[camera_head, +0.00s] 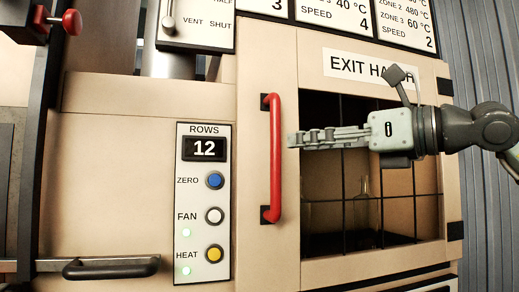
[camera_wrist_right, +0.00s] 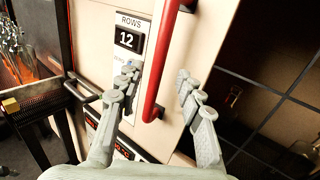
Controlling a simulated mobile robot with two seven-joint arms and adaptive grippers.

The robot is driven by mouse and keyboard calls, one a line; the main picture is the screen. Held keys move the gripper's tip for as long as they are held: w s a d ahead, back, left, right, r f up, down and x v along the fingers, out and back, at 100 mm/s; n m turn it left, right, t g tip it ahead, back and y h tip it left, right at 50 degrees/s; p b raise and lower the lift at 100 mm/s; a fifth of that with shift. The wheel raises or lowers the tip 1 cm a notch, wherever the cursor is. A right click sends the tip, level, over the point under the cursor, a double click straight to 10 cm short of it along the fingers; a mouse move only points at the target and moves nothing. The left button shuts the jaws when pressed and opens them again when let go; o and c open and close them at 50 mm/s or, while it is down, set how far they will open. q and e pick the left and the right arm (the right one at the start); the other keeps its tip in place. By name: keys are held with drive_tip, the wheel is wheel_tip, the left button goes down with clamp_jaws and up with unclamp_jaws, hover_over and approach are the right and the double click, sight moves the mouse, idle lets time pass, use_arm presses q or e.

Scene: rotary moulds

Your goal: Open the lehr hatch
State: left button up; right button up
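The exit hatch (camera_head: 420,262) is a beige door with a dark gridded window, and it looks shut. Its upright red handle (camera_head: 276,160) is along the door's left side; it also shows in the wrist view (camera_wrist_right: 163,65). My right gripper (camera_head: 294,138) reaches in from the right, its fingertips just right of the handle's middle in the head view. In the wrist view my right gripper (camera_wrist_right: 158,86) is open and empty, with the red handle lined up between its spread fingers. Touch cannot be told. My left gripper is not in view.
A button panel (camera_head: 203,262) with a rows display reading 12 is left of the handle. A black bar handle (camera_head: 110,268) juts out at lower left. A red knob (camera_head: 72,22) is at upper left. Glassware (camera_head: 363,205) shows dimly behind the window.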

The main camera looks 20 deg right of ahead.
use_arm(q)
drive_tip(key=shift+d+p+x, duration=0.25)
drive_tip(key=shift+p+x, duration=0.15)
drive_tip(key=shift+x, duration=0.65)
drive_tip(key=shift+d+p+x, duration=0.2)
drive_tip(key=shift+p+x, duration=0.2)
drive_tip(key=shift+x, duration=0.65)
use_arm(e)
drive_tip(key=x, duration=0.7)
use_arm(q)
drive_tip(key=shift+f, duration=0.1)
use_arm(e)
drive_tip(key=shift+w+a, duration=0.1)
clamp_jaws()
